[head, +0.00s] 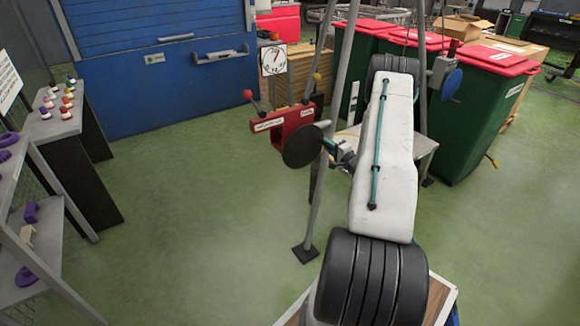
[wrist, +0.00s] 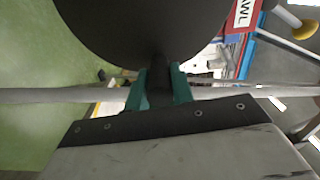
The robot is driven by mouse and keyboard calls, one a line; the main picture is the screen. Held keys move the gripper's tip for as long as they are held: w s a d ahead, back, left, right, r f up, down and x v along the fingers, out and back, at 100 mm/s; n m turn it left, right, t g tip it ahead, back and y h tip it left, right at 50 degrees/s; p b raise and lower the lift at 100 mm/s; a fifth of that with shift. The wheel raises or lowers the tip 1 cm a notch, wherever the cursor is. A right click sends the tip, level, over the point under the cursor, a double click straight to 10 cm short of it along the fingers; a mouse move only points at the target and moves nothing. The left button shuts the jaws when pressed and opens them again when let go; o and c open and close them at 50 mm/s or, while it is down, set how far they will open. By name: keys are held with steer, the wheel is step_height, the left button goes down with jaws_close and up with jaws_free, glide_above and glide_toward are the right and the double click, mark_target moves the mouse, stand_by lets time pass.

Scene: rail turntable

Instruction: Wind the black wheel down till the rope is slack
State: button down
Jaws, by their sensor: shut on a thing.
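In the wrist view the black wheel (wrist: 150,30) fills the top of the picture. My gripper (head: 329,147) is at the wheel's right side. In the wrist view the teal fingers of my gripper (wrist: 159,82) are shut on a dark stem at the wheel's lower edge. The fingertips and the wheel's far side are partly hidden. I cannot make out the rope or tell whether it is taut.
The red housing (head: 285,125) carries levers with a red knob (head: 247,95) and a yellow knob (head: 317,77). A white dial (head: 273,60) is behind. A blue wheel (head: 452,84) is at the right, near green bins (head: 478,125). Green floor (head: 180,220) is clear at left.

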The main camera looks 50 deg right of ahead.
steer(key=shift+r, duration=0.15)
steer(key=shift+a+r+n, duration=0.1)
steer(key=shift+r+n, duration=0.7)
steer(key=shift+n, duration=0.3)
steer(key=shift+r, duration=0.15)
steer(key=shift+w+a+r+n, duration=0.1)
steer(key=shift+a+r+n, duration=0.1)
steer(key=shift+r+n, duration=0.35)
steer(key=shift+w+a+r+n, duration=0.1)
steer(key=shift+a+r+n, duration=0.1)
steer(key=shift+n, duration=0.55)
steer(key=shift+r, duration=0.1)
steer(key=shift+w+a+r+n, duration=0.1)
steer(key=shift+a+r+n, duration=0.45)
steer(key=shift+n, duration=0.55)
steer(key=shift+r, duration=0.1)
